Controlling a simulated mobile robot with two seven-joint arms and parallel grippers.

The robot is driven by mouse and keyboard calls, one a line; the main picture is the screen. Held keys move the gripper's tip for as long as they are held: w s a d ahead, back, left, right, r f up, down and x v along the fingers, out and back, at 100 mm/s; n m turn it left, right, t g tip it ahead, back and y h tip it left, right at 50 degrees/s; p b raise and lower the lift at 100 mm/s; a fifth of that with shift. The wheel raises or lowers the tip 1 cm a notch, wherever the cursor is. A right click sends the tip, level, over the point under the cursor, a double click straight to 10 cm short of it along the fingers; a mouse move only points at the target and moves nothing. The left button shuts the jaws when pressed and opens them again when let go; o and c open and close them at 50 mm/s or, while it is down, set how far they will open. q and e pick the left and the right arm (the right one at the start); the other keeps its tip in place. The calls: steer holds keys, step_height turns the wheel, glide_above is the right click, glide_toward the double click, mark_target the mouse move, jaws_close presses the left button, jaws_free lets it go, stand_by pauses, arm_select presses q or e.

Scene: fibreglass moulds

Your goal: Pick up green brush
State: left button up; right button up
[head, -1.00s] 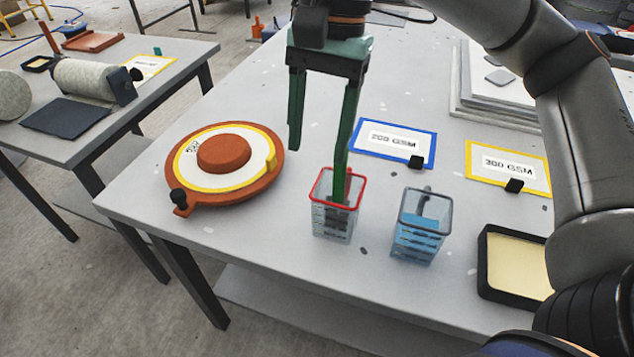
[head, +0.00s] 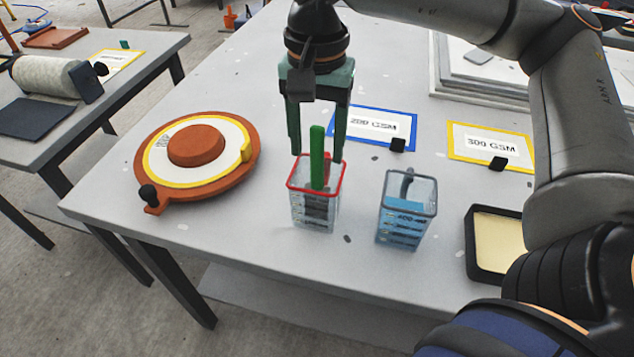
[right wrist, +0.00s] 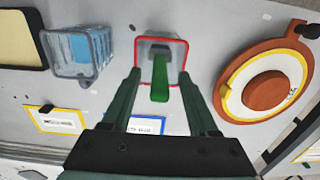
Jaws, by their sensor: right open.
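The green brush (head: 317,158) stands upright in the clear cup with a red rim (head: 291,187). Its green handle sticks up above the rim, and its lower end is inside the cup. My right gripper (head: 315,158) is open just behind and above the cup, with its fingers to either side of the handle in the head view. In the right wrist view the brush handle (right wrist: 160,80) lies ahead, between the lines of the two open fingers (right wrist: 164,85), and nothing is gripped. My left gripper is in neither view.
A clear cup with a grey rim (head: 407,210) and blue contents stands to the right. An orange round mould (head: 197,148) lies left. Blue-framed (head: 372,128) and yellow-framed (head: 490,146) cards lie behind. A black tray (head: 480,270) sits near the right front.

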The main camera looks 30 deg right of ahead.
mark_target(317, 176)
steer(key=shift+f, duration=1.4)
steer(key=shift+c, duration=0.3)
jaws_close()
